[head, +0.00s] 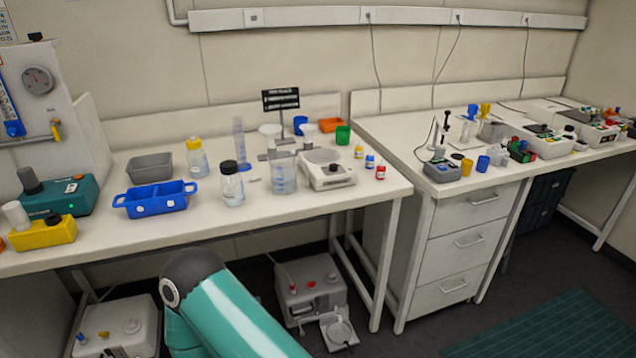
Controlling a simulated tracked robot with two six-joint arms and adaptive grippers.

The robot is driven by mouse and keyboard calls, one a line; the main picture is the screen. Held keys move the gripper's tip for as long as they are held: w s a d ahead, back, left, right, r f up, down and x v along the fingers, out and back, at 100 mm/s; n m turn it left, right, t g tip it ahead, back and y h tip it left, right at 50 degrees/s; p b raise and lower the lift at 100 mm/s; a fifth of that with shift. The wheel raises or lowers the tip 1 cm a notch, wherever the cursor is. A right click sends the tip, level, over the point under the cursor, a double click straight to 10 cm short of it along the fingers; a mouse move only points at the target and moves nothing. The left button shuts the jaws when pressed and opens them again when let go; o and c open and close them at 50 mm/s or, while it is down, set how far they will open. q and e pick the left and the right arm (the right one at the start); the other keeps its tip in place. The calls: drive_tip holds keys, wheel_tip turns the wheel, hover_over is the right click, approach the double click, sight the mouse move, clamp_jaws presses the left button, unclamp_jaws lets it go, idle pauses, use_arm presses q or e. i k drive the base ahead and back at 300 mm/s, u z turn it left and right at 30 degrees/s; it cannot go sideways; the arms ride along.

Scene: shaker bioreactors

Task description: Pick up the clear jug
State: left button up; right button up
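A clear jug (285,175), see-through with faint bluish markings on its side, stands upright on the white bench. It is between a clear black-capped bottle (232,187) on its left and a white bench instrument with a round plate (328,170) on its right. A teal link of my own arm shows at the bottom of the head view, in front of the bench and well below the jug. Neither gripper is in view. Nothing touches the jug except the bench under it, as far as I can see.
A blue two-part tray (155,200), a grey bin (150,167), a yellow-capped bottle (197,158) and a clear measuring cylinder (239,140) stand left of the jug. A black sign (281,99) is behind it. The bench top in front of the jug is clear.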

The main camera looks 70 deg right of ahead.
sight(282, 164)
drive_tip(key=z, duration=0.45)
drive_tip(key=k, duration=0.15)
drive_tip(key=u, duration=1.15)
drive_tip(key=i, duration=0.1)
drive_tip(key=z, duration=3.05)
drive_tip(key=i, duration=1)
drive_tip(key=u, duration=0.15)
drive_tip(key=k, duration=0.95)
drive_tip(key=z, duration=0.15)
drive_tip(key=i, duration=0.95)
drive_tip(key=u, duration=0.05)
